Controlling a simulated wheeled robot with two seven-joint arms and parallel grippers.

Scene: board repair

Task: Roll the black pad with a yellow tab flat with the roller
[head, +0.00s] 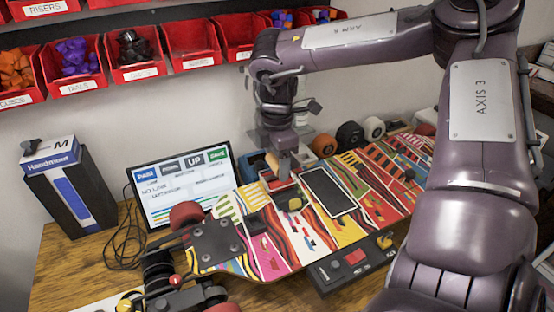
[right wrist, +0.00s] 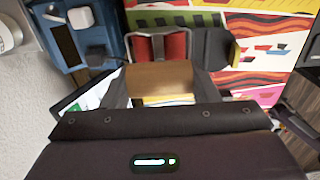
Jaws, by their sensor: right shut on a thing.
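My right gripper (head: 285,170) reaches down over the colourful skateboard deck (head: 262,262) and is shut on the roller's tan handle (right wrist: 160,80). The roller's red drum (right wrist: 160,45) sits in a metal frame beyond the fingers, and it also shows low over the deck in the head view (head: 279,187). The black pad with a yellow tab (head: 288,201) is on the deck right by the drum. In the right wrist view the pad (right wrist: 209,46) is just right of the drum, tab outward. Whether drum and pad touch is unclear. My left gripper is not seen.
A dark panel with a pale rim (head: 330,192) lies on the deck to the right. A black truck plate (head: 216,242) with red wheels is at the deck's left end. A black device (head: 350,262) lies in front, a screen (head: 182,185) behind. Red bins (head: 75,85) hang above.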

